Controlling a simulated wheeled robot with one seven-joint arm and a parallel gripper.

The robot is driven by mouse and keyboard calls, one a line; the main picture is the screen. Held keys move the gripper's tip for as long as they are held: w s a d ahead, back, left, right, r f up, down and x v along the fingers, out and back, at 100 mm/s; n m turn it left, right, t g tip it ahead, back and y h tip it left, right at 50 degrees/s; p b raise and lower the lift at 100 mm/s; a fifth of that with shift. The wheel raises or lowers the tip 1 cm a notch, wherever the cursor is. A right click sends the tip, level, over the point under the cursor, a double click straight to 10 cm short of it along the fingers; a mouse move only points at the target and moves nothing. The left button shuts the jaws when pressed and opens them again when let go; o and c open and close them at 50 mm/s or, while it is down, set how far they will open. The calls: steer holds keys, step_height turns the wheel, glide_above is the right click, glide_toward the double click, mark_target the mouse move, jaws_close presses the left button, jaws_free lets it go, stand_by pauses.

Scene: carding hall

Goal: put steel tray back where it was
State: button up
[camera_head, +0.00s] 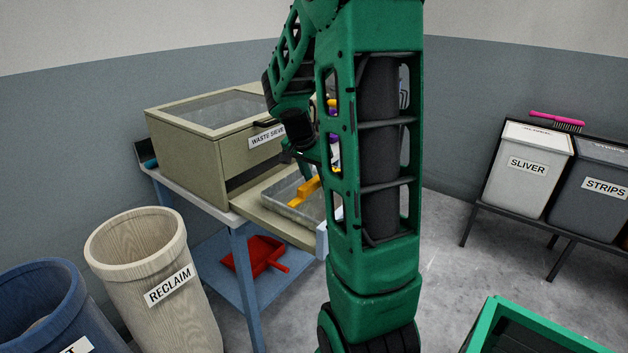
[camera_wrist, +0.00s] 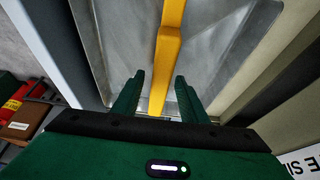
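The steel tray (camera_head: 283,207) is a shallow grey metal tray with a yellow handle (camera_head: 304,191) across it. It sits on the pulled-out beige ledge (camera_head: 262,210) below the box labelled "WASTE SIEVE" (camera_head: 188,155). My arm hides its right part in the head view. In the wrist view the tray's bare metal (camera_wrist: 118,35) fills the middle, and the yellow handle (camera_wrist: 169,45) runs down between my fingers. My gripper (camera_wrist: 160,76) is open, with a gap visible on each side of the handle.
The sieve box stands on a blue table (camera_head: 239,239); a red dustpan (camera_head: 256,255) lies on its lower shelf.

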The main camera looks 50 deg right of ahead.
steer(key=v, duration=1.1)
steer(key=s+a+f+n+y, duration=0.2)
steer(key=s+a+n, duration=0.3)
steer(key=s+a, duration=0.3)
steer(key=s+a+f+n+y, duration=0.2)
steer(key=s+a+f+n, duration=0.3)
steer(key=s+a, duration=0.3)
steer(key=s, duration=0.4)
steer(key=shift+s+f+n+y, duration=0.2)
steer(key=shift+n+y, duration=0.1)
steer(key=shift+y, duration=0.1)
